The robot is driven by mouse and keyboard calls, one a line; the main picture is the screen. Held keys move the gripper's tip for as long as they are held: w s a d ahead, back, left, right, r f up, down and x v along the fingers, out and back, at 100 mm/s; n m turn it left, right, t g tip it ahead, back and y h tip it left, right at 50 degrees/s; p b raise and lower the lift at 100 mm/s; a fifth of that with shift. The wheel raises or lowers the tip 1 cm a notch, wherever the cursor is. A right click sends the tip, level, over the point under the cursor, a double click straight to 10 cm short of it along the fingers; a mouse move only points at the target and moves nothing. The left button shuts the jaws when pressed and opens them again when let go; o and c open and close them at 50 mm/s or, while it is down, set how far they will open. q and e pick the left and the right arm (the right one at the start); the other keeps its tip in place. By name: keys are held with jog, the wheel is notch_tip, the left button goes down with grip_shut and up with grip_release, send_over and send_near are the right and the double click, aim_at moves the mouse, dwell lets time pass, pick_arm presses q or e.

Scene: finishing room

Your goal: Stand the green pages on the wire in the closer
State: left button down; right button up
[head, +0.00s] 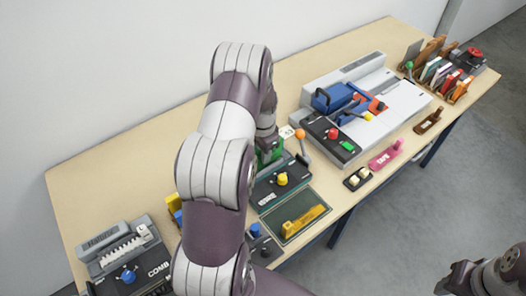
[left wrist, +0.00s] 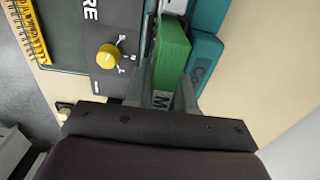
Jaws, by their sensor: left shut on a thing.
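The green pages (head: 276,152) are an upright block, partly hidden behind my left arm in the head view. In the left wrist view the green pages (left wrist: 172,50) stand between the fingers of my left gripper (left wrist: 163,90), which is shut on them. The closer (head: 268,190) has a dark panel, a yellow knob and an orange-tipped lever. Its panel (left wrist: 100,30) is just left of the pages in the wrist view, beside a teal part (left wrist: 205,55). The wire is hidden; I cannot tell whether the pages touch it. My right gripper (head: 460,279) shows only partly at the bottom right.
A comb machine (head: 122,250) stands at the front left. A grey machine with a blue part (head: 335,97) is right of the closer. A green mat (head: 318,212) with a yellow spiral book, a pink tape holder (head: 385,155) and a rack of books (head: 440,75) also occupy the table. The back left is clear.

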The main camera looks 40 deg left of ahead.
pick_arm(q)
jog(key=shift+f+b, duration=0.45)
jog(key=shift+f, duration=0.15)
dwell(0.3)
jog(key=c, duration=1.2)
grip_release()
jog(key=shift+c, duration=0.2)
notch_tip(320, 180, up, 11)
jog(key=p, duration=0.8)
jog(key=shift+r+p, duration=0.15)
jog(key=shift+p, duration=0.2)
